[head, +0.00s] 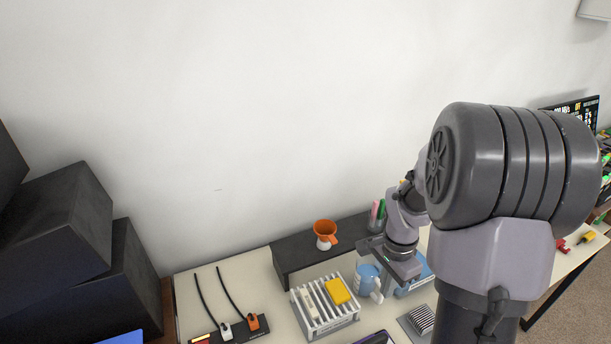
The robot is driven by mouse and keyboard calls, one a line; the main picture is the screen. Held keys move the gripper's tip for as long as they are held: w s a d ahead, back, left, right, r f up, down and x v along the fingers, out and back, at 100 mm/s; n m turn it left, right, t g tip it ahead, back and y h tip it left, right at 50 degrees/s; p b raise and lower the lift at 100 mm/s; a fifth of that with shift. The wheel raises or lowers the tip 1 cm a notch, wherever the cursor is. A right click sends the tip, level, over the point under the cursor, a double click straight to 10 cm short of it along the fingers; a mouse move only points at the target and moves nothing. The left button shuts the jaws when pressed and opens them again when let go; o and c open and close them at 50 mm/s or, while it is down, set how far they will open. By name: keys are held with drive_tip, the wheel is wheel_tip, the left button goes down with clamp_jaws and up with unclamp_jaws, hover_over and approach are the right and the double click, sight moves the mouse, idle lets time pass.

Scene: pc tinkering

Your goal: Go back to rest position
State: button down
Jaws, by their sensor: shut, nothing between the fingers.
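My gripper (388,258) is in the head view, right of centre, at the end of my grey arm (490,190). It is above the table, over the area of a clear mug with blue contents (366,279) and a blue thing (414,274). It is shut and holds nothing. Its fingertips are small and partly hidden by the arm's end. I cannot tell its exact height above the table.
The pale table (205,300) holds a grey rack (322,318) with a yellow block (338,291), and a power strip (230,336) with two plugs. Black boxes (60,225) are stacked left.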

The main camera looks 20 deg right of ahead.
drive_tip(key=s+a+r+n+t+b, duration=0.1)
drive_tip(key=a+r+n+t, duration=0.15)
drive_tip(key=a+r, duration=0.4)
drive_tip(key=s+a+r+n+t+b, duration=0.1)
drive_tip(key=s+a+r+n, duration=0.1)
drive_tip(key=a+r+n, duration=0.35)
drive_tip(key=s+a+r+n+t+y+b, duration=0.1)
drive_tip(key=s+a+r+n, duration=0.3)
drive_tip(key=s+a, duration=0.4)
drive_tip(key=a+t+y, duration=0.1)
drive_tip(key=a, duration=0.2)
drive_tip(key=shift+a+t+b, duration=0.2)
drive_tip(key=shift+t+b, duration=0.15)
drive_tip(key=shift+r, duration=0.1)
